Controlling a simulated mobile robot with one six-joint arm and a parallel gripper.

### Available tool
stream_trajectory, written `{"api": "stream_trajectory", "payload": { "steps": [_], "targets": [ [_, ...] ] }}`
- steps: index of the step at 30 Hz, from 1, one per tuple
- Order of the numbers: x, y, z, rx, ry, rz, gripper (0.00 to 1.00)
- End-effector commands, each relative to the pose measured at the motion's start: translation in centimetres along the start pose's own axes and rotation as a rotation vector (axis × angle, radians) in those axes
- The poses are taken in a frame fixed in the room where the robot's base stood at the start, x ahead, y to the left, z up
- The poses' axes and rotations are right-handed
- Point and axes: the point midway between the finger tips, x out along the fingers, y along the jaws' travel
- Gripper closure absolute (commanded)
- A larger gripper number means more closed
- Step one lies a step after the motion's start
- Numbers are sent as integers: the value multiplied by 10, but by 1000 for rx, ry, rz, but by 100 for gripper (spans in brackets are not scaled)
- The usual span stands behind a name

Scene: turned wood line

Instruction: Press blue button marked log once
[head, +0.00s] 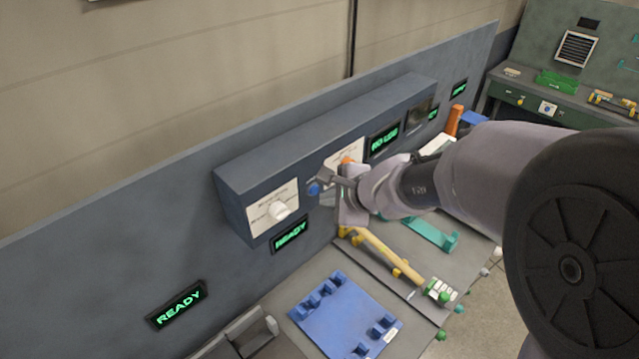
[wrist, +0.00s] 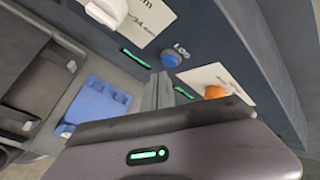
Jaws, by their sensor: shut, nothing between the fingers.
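The round blue button (head: 314,188) is on the front of the long grey-blue wall box. It also shows in the wrist view (wrist: 171,60), with a small label reading LOG beside it. My gripper (head: 328,182) is shut and empty. Its fingertips (wrist: 163,77) are close to the button, just below it in the wrist view and just right of it in the head view. I cannot tell whether they touch it. The arm hides part of the box to the right.
A white knob (head: 278,210) is left of the button, and an orange button (wrist: 214,92) is on its other side. Lit green READY displays (head: 290,235) hang below. A blue fixture plate (head: 343,315) and a wooden spindle (head: 385,252) lie on the bench.

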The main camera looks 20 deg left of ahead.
Motion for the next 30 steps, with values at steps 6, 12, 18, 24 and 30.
{"api": "stream_trajectory", "payload": {
  "steps": [6, 12, 18, 24, 30],
  "targets": [
    [0, 0, 0, 0, 0, 0, 100],
    [0, 0, 0, 0, 0, 0, 100],
    [0, 0, 0, 0, 0, 0, 100],
    [5, -4, 4, -1, 0, 0, 100],
    [6, -4, 4, 0, 1, 0, 100]
  ]
}}
